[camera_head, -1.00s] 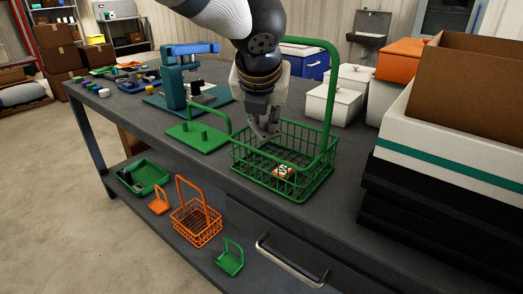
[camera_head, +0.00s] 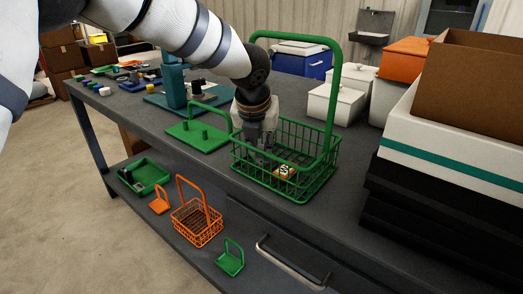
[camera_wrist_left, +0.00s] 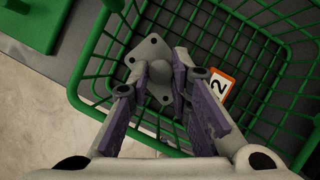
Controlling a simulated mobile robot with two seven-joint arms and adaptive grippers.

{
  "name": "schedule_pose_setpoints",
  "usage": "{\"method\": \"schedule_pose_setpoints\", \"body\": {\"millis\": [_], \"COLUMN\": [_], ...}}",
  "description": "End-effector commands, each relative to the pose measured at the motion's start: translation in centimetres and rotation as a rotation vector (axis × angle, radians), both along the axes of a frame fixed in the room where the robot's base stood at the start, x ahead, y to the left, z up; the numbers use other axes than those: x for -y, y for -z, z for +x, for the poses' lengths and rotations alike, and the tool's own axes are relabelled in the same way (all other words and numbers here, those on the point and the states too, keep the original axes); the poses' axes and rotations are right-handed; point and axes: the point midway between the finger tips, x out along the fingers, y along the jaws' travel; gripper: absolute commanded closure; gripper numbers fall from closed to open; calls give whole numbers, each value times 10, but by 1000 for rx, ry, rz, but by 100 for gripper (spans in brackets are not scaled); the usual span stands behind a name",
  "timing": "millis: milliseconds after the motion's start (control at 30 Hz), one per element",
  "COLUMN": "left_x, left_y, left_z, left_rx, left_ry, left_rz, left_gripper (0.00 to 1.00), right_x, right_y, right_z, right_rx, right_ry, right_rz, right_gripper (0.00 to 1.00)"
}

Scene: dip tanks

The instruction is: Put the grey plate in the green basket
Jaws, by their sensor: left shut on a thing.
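The green wire basket (camera_head: 318,184), with a tall hoop handle, stands on the dark bench. My left gripper (camera_head: 262,156) reaches down inside the basket, near its left side. In the left wrist view, the gripper (camera_wrist_left: 161,82) is shut on the grey plate (camera_wrist_left: 151,50), a small flat piece with holes near its corners and a raised knob between the fingers. The plate is over the basket floor (camera_wrist_left: 205,50); I cannot tell whether it touches the wires. In the head view the plate is largely hidden by the gripper. My right gripper is not in view.
An orange-and-white tag (camera_head: 284,171) marked 2 is in the basket, right of my fingers. White boxes (camera_head: 335,103) stand behind. Stacked trays and cartons (camera_head: 455,140) crowd the right. An orange basket (camera_head: 196,222) is on the lower shelf.

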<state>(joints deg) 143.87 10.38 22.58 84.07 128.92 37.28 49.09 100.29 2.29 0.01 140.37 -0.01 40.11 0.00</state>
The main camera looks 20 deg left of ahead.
Motion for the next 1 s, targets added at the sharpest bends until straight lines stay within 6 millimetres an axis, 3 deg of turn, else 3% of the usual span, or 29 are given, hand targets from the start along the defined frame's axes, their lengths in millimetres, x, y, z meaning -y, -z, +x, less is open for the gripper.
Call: {"method": "schedule_pose_setpoints", "body": {"millis": [33,600,633,700,1000], "left_x": [-1,-1,-1,-1,-1], "left_y": [12,22,22,22,20], "left_z": [3,1,1,1,1], "left_rx": [-54,-89,-90,-90,-89], "left_ry": [-8,2,1,1,1], "left_rz": [-23,-38,-38,-38,-37], "left_gripper": [100,100,75,61,61], "right_x": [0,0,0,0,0], "right_y": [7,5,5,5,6], "right_z": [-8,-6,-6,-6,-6], "right_rx": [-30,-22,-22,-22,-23], "right_ry": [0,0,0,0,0], "right_rz": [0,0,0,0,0], "right_gripper": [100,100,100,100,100]}}
